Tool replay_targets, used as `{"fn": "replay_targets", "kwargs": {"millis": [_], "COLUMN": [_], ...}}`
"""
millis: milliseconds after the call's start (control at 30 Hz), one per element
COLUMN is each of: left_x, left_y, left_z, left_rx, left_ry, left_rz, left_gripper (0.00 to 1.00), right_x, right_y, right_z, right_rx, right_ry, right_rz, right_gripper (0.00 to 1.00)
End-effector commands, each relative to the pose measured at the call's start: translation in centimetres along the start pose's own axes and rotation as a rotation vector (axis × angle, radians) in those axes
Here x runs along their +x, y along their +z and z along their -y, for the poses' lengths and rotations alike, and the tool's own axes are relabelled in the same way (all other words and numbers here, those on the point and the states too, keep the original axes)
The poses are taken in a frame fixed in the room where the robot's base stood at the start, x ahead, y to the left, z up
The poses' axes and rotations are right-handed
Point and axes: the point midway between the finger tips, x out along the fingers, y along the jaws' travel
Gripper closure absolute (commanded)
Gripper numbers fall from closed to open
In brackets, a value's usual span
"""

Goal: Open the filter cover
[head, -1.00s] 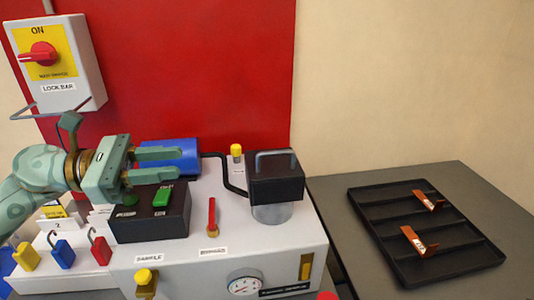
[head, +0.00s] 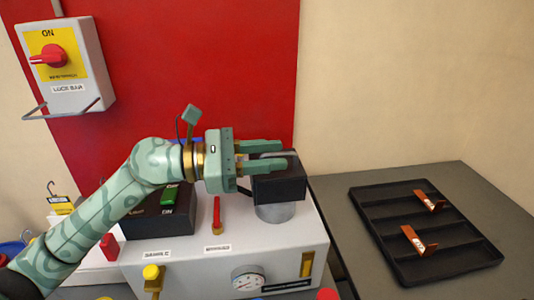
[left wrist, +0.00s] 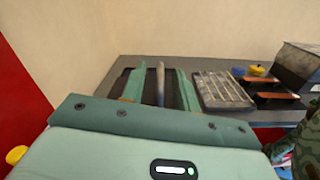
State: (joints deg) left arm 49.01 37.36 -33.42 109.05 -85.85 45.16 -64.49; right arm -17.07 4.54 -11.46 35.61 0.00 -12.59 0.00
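The filter cover (head: 280,187) is a black box-shaped lid on a short grey cylinder (head: 275,213) at the right end of the machine top. It looks closed. My left gripper (head: 284,156) reaches in from the left at the height of the cover's top handle, its fingers pointing right. In the left wrist view the grey handle bar (left wrist: 160,85) stands between the two open fingers, with a gap visible on both sides. The fingers hide most of the handle in the head view.
A red lever (head: 217,214), a green button (head: 170,196) and a gauge (head: 248,281) are on the machine (head: 200,265). A black tray (head: 385,235) with two copper brackets lies to the right. A switch box (head: 65,65) hangs at upper left.

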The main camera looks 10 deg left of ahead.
Motion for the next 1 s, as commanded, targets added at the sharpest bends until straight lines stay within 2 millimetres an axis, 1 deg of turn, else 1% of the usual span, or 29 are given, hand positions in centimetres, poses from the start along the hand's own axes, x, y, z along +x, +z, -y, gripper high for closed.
{"fn": "replay_targets", "kwargs": {"millis": [167,200,300,667,867,1000], "left_x": [0.0,0.0,0.0,-0.1,-0.1,-0.1], "left_y": [0.0,0.0,0.0,0.3,1.0,1.5], "left_z": [0.0,0.0,0.0,-0.4,-1.4,-2.6], "left_rx": [0.0,0.0,0.0,-0.027,-0.122,-0.223], "left_ry": [0.0,0.0,0.0,0.001,0.001,0.002], "left_rz": [0.0,0.0,0.0,0.0,0.0,0.0], "left_gripper": [0.69,0.75,1.0,1.0,1.0,1.0], "right_x": [0.0,0.0,0.0,-0.3,-1.2,-1.9], "right_y": [0.1,0.2,0.2,0.2,-0.1,-0.4], "right_z": [0.1,0.1,0.1,0.0,-0.1,-0.1], "right_rx": [0.0,0.0,0.0,0.0,0.0,0.0], "right_ry": [-0.001,-0.001,-0.001,0.0,0.003,0.005], "right_rz": [0.002,0.003,0.003,0.002,-0.006,-0.012], "right_gripper": [0.64,0.64,0.64,0.64,0.64,0.64]}}
